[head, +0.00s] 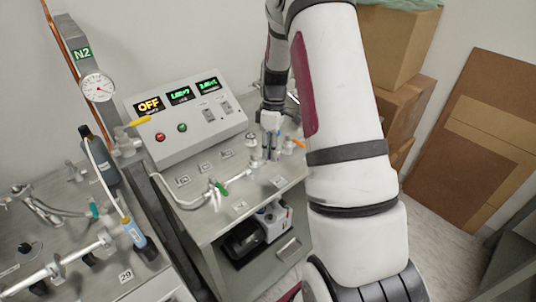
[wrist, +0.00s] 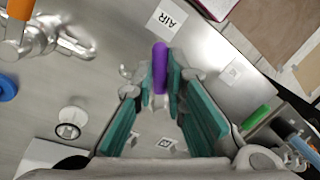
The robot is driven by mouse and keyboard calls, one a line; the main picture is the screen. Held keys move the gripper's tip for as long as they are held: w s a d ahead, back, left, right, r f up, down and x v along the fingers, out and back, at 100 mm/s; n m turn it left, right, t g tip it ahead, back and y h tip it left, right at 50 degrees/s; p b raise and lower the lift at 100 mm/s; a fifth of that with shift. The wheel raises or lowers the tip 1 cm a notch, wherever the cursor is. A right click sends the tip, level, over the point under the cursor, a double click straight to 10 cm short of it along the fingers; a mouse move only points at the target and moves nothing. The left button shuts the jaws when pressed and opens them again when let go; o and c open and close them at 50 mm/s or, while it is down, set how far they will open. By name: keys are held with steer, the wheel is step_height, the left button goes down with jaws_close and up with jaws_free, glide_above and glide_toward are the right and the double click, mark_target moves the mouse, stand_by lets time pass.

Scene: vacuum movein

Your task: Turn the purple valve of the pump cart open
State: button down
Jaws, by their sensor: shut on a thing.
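The purple valve handle (wrist: 160,68) shows in the wrist view as a short upright bar in the picture, between the teal pads of my gripper (wrist: 160,82). My gripper is closed on the handle, with a pad on each side near the fingertips. The valve's metal body is mostly hidden below the handle and pads. In the head view my gripper (head: 270,148) reaches down to the right part of the pump cart's top (head: 262,192). The purple handle cannot be made out there.
An orange handle (head: 299,143) is just right of my gripper. A green handle (head: 221,189) lies to its left. The control box (head: 190,125) stands behind, its left display reading OFF. Cardboard boxes (head: 398,45) stand at the right. An AIR label (wrist: 167,18) lies beyond the purple handle.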

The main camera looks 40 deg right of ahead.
steer(key=n, duration=0.2)
steer(key=w+d+n, duration=0.1)
steer(key=w+n, duration=0.1)
steer(key=n, duration=0.1)
steer(key=shift+w+d+n+g+h, duration=0.15)
steer(key=shift+d+n+g+h, duration=0.15)
steer(key=shift+h, duration=0.1)
steer(key=shift+w+d+n+h, duration=0.15)
steer(key=shift+w+n, duration=0.15)
steer(key=shift+n, duration=0.3)
steer(key=shift+w+n+h, duration=0.15)
steer(key=shift+w+n, duration=0.15)
steer(key=shift+n, duration=0.3)
steer(key=shift+w+n, duration=0.35)
steer(key=shift+n, duration=0.35)
steer(key=shift+w+n, duration=0.3)
steer(key=shift+n, duration=0.4)
steer(key=shift+w+h, duration=0.1)
steer(key=shift+h, duration=0.2)
steer(key=c, duration=1.6)
jaws_free()
steer(key=shift+c, duration=0.2)
steer(key=shift+r, duration=0.1)
step_height(320, 180, up, 12)
steer(key=w, duration=0.2)
steer(key=shift+w+f, duration=0.15)
steer(key=shift+f, duration=0.05)
